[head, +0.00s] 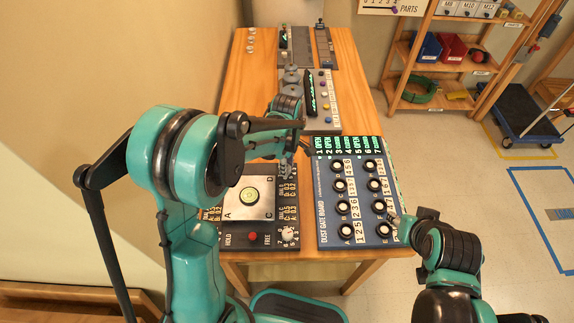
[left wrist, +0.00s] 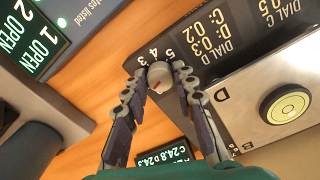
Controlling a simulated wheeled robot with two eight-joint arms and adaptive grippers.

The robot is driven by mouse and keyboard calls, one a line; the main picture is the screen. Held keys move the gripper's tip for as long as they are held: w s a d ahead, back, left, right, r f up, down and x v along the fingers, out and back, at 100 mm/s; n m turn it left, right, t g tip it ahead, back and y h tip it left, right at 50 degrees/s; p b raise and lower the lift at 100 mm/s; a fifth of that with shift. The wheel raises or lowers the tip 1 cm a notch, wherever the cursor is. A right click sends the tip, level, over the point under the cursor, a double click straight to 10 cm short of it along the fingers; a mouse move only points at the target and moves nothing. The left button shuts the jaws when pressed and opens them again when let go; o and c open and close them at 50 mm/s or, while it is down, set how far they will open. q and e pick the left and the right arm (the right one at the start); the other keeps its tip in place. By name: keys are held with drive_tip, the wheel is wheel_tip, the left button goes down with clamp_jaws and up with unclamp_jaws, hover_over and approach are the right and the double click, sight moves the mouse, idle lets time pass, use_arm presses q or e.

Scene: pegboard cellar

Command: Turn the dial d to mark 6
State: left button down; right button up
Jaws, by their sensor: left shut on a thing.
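Dial d (left wrist: 159,76) is a small grey knob with a red pointer mark, on the dark panel by the corner marked D in the left wrist view. The figures 3, 4 and 5 show beside it; I see no 6 there. My left gripper (left wrist: 158,93) is shut on it, one finger on each side. In the head view this gripper (head: 287,168) is at the upper right corner of the levelling panel (head: 292,207) and hides the dial. My right gripper (head: 396,224) is by the lower right of the dust gate board; its opening is too small to tell.
A plate with a green bubble level (head: 250,196) sits on the panel. A white knob (head: 289,233) and a red button (head: 252,236) are at its front. More panels lie farther back.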

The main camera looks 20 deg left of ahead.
use_arm(q)
drive_tip(key=m, duration=0.5)
drive_tip(key=shift+m, duration=0.3)
drive_tip(key=m, duration=0.5)
drive_tip(key=shift+a, duration=0.1)
drive_tip(key=m, duration=1.5)
drive_tip(key=shift+a, duration=0.1)
drive_tip(key=m, duration=1)
drive_tip(key=shift+w+m+b, duration=0.1)
drive_tip(key=shift+m+b, duration=0.2)
drive_tip(key=shift+m, duration=0.1)
drive_tip(key=m, duration=0.4)
drive_tip(key=shift+m, duration=0.4)
